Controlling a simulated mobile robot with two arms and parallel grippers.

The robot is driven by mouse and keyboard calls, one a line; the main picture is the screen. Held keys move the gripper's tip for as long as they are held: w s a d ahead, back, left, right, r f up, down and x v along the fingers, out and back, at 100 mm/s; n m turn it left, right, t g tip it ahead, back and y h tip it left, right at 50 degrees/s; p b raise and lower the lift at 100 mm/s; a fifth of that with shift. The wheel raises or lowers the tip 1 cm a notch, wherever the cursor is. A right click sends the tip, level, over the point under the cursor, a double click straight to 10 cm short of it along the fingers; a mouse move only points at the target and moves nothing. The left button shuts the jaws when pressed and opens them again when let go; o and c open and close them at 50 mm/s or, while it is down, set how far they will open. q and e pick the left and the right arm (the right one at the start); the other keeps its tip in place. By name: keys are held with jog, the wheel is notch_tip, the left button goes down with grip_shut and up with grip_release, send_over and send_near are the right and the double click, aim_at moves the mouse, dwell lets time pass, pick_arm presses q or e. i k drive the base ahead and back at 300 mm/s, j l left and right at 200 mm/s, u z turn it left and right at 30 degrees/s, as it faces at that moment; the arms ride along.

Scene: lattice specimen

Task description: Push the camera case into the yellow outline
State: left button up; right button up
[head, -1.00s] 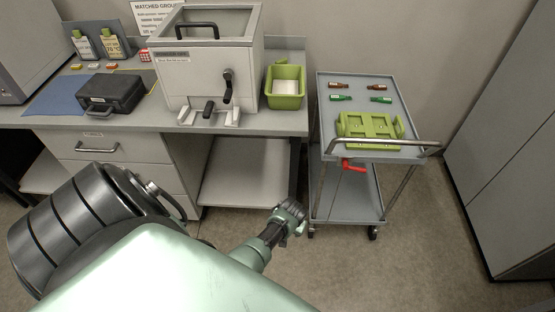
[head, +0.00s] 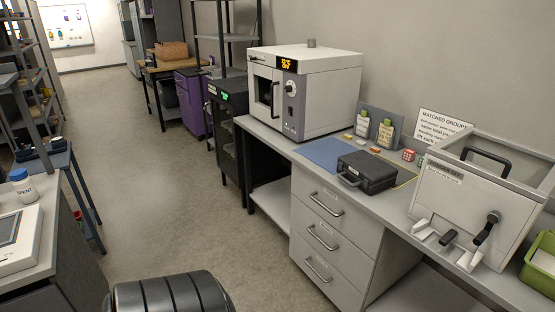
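The black camera case (head: 368,172) lies flat on the grey bench (head: 391,206), with its handle toward the front left. It overlaps the right part of a blue mat (head: 323,153). A thin yellow line (head: 406,182) shows on the bench just right of the case; the rest of the outline is hidden or cannot be made out. Neither of my grippers is in view.
A white oven (head: 304,92) stands left of the mat. Two labelled bottles (head: 385,133) and small coloured blocks sit behind the case. A grey box with levers (head: 470,205) stands to the right, beside a green bin (head: 541,262). Open floor (head: 190,200) lies left of the bench.

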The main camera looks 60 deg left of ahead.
aim_at(361, 169)
jog(key=i+j+u, duration=0.1)
jog(key=u, duration=0.3)
jog(key=i+u, duration=0.3)
jog(key=u, duration=0.15)
jog(key=i+u, duration=0.25)
jog(key=u, duration=0.15)
jog(key=i+l+u, duration=0.15)
jog(key=u, duration=0.25)
jog(key=i, duration=0.05)
